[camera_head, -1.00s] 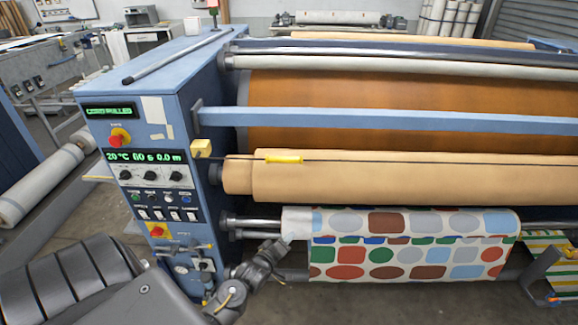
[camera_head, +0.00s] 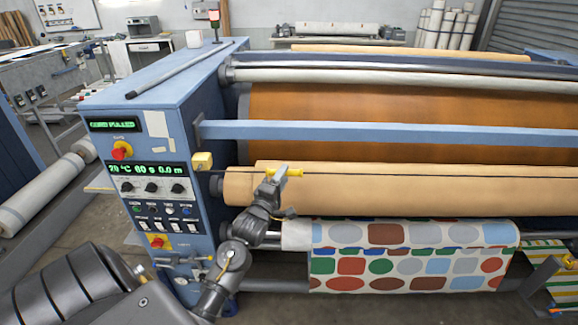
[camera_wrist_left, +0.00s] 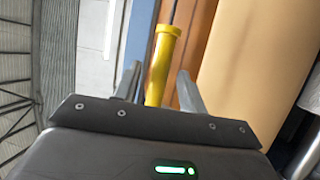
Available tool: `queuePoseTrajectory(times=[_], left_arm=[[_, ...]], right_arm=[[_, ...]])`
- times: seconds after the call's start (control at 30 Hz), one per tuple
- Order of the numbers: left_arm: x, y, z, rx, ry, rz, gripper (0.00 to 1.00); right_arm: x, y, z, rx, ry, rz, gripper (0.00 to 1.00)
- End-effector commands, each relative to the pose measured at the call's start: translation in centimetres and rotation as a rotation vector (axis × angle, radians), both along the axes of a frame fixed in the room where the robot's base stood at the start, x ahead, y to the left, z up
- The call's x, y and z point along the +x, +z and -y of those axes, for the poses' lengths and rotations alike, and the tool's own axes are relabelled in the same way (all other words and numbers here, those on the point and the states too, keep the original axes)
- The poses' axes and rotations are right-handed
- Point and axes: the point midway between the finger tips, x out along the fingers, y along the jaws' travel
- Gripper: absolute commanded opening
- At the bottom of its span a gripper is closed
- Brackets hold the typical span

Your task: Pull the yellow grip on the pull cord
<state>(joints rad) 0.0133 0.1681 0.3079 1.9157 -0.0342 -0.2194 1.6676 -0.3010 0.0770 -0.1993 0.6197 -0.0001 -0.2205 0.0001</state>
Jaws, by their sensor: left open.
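The yellow grip (camera_head: 284,171) sits on a thin dark cord (camera_head: 400,173) that runs across the front of the tan roll. My left gripper (camera_head: 272,182) is up at the grip's left part in the head view and partly covers it. In the left wrist view the yellow grip (camera_wrist_left: 163,60) stands between my two open fingers (camera_wrist_left: 158,84), with a gap showing on the right side. Whether a finger touches it I cannot tell. My right gripper is not in view.
The blue control cabinet (camera_head: 180,115) stands left of the gripper. Its top green display (camera_head: 114,125) seems to read "CORD PULLED". A tan roll (camera_head: 400,190) lies behind the cord, and a patterned fabric roll (camera_head: 410,255) is below. A blue bar (camera_head: 400,132) crosses above.

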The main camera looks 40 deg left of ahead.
Motion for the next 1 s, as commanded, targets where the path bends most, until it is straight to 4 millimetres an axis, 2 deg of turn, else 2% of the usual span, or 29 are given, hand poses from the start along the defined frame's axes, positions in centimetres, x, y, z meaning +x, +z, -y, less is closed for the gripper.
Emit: queuePoseTrajectory(times=[0.1,0.3,0.67,0.9,1.0], left_arm=[[2.0,0.6,-0.5,0.001,0.0,0.0,0.41],[3.8,0.8,-1.0,0.001,0.0,0.0,0.41],[4.2,0.7,-1.1,0.001,0.0,-0.001,0.41],[4.2,0.7,-1.1,0.001,0.0,-0.001,0.1],[4.2,0.7,-1.1,0.001,0.0,-0.001,0.0]], right_arm=[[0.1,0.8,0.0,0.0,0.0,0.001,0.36],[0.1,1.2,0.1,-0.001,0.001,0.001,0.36],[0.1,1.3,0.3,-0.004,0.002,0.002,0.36],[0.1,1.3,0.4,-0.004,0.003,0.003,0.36],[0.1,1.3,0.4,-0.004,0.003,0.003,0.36]])
